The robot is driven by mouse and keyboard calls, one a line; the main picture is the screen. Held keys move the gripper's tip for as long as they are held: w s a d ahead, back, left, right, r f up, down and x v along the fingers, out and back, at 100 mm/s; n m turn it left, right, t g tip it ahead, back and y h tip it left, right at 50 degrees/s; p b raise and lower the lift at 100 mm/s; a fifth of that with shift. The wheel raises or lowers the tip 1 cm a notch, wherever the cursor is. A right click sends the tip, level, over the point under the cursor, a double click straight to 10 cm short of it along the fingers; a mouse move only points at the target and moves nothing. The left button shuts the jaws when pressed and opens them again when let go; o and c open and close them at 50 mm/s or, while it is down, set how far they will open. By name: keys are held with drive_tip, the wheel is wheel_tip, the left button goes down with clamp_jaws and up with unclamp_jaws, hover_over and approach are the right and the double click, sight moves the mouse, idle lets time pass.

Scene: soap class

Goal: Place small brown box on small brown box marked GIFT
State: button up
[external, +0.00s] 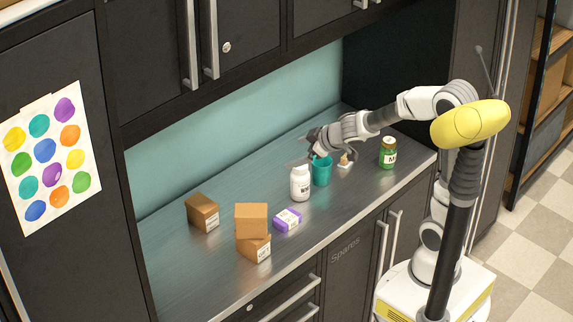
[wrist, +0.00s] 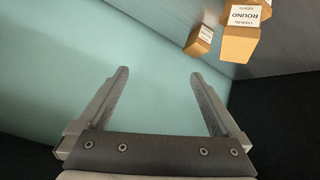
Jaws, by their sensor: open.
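In the external view, a plain-faced small brown box (external: 251,222) appears to sit on top of another small brown box (external: 250,249), which is turned at an angle and has a white label on its right side. A third small brown box (external: 203,213) with a white label stands apart to their left. I cannot read which label says GIFT. My gripper (external: 307,151) is over the counter, away from the boxes, near the white bottle and teal cup.
A purple and white box (external: 287,220) lies right of the stack. A white bottle (external: 300,184), a teal cup (external: 322,171), a small pale item (external: 345,162) and a green jar (external: 388,153) stand farther right. Cabinets hang above the counter (external: 190,265); its front left is clear.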

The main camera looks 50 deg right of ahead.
drive_tip(key=s+d+r+m+h, duration=0.3)
drive_tip(key=s+d+r, duration=0.2)
drive_tip(key=s, duration=0.1)
drive_tip(key=s+a+m+g+y, duration=0.2)
drive_tip(key=s+g, duration=0.2)
drive_tip(key=s, duration=1.4)
drive_tip(key=shift+a+r, duration=0.15)
drive_tip(key=shift+r, duration=0.05)
drive_tip(key=shift+s+f, duration=0.1)
